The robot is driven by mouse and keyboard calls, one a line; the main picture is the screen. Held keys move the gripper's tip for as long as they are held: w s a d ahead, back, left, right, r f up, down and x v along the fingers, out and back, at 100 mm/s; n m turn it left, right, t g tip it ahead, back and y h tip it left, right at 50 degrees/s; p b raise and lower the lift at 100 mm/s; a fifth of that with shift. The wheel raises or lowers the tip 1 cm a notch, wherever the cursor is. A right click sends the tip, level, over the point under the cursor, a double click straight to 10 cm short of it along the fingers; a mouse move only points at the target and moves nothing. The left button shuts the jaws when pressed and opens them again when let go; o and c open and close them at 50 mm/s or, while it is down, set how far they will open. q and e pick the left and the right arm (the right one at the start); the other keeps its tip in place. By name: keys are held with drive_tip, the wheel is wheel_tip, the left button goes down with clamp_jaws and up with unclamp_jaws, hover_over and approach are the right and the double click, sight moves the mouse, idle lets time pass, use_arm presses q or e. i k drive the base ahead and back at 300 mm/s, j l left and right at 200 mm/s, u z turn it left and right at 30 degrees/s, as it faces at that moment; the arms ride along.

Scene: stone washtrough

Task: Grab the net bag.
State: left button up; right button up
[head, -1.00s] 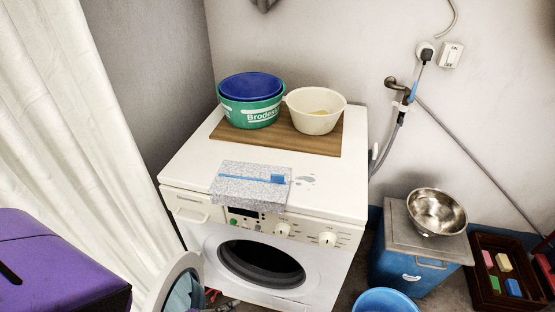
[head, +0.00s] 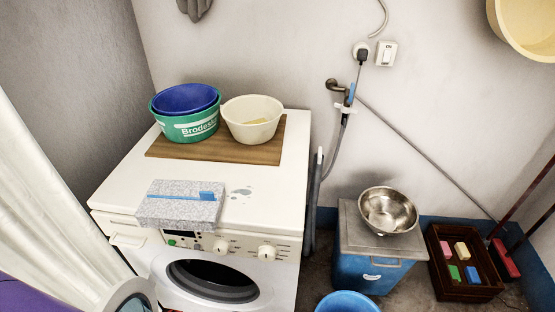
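I cannot make out a net bag anywhere in the head view. A grey cloth-like thing (head: 195,9) hangs on the back wall at the top edge, cut off by the frame; I cannot tell what it is. Neither of my grippers is in view.
A washing machine (head: 110,200) bears a brown board (head: 180,151) with a green tub (head: 186,128), a blue basin (head: 187,99) and a cream bowl (head: 252,121). A steel bowl (head: 388,212) sits on a blue box (head: 365,272). A crate (head: 480,290) and blue bucket (head: 347,303) stand on the floor.

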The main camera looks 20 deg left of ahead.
sight(169, 205)
drive_tip(key=i+l+u, duration=0.1)
drive_tip(key=u, duration=0.25)
drive_tip(key=l+u, duration=0.15)
drive_tip(key=u, duration=0.15)
drive_tip(key=i+l+u, duration=0.1)
drive_tip(key=u, duration=0.25)
drive_tip(key=k+l, duration=0.05)
drive_tip(key=l, duration=0.05)
